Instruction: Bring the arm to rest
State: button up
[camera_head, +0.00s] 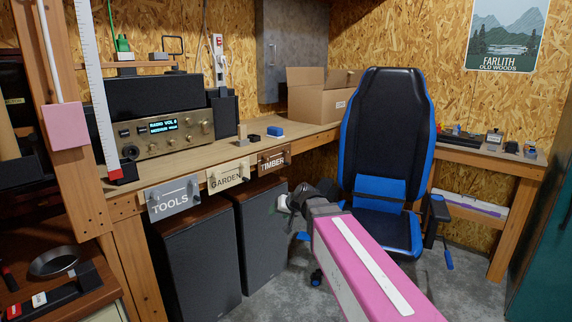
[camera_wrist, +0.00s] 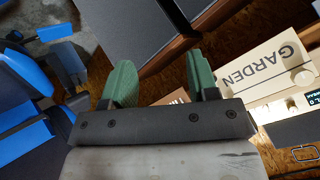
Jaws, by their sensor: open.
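My pink arm (camera_head: 352,262) reaches from the lower right toward the front of the bench. My gripper (camera_head: 283,203) is small and partly hidden behind my wrist in the head view, in front of the dark cabinets and below the TIMBER sign (camera_head: 274,160). In the wrist view my gripper (camera_wrist: 160,63) shows two green fingers spread apart, with nothing between them. The GARDEN sign (camera_wrist: 264,68) appears to the right of the fingers there.
The blue and black chair (camera_head: 385,140) stands close to my gripper. The plank bench (camera_head: 193,163) carries a radio (camera_head: 165,133) and an open cardboard box (camera_head: 318,98). Dark cabinets (camera_head: 198,262) stand below it. Some grey floor is bare between cabinets and chair.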

jog(key=s+d+f+m+g+h, duration=0.1)
jog(key=s+d+f+g+h, duration=0.2)
jog(key=s+d+f, duration=0.5)
jog(key=s+d+f+m+g+h, duration=0.1)
jog(key=s+d+f+g+h, duration=0.2)
jog(key=s+d+f, duration=0.5)
jog(key=d+f, duration=0.3)
jog(key=d, duration=0.2)
jog(key=shift+s+d+h, duration=0.25)
jog(key=shift+h, duration=0.15)
